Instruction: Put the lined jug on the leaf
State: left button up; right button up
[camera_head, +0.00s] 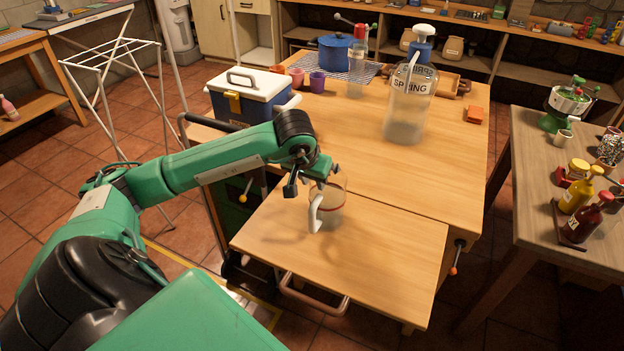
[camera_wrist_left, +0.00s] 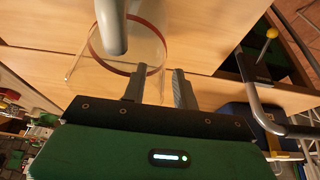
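The lined jug (camera_head: 330,207) is a clear jug with a red line around it and a pale handle. It looks upright on the leaf (camera_head: 390,250), the wooden front section of the table beyond a seam. My left gripper (camera_head: 314,181) is at the jug's rim. In the left wrist view, the fingers of my left gripper (camera_wrist_left: 158,75) are apart, with the clear wall of the jug (camera_wrist_left: 150,42) seeming to pass between them, not clearly pinched. The jug's base is partly hidden behind its handle in the head view. My right gripper is not in view.
A side table (camera_head: 530,160) with bottles is at right. The leaf's right part is clear.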

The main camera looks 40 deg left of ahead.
pick_arm(q)
jog(key=shift+s+r, duration=0.15)
jog(key=shift+r, duration=0.5)
jog(key=v, duration=1.1)
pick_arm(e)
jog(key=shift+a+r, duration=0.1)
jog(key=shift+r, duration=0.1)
pick_arm(q)
jog(key=shift+s+f, duration=0.1)
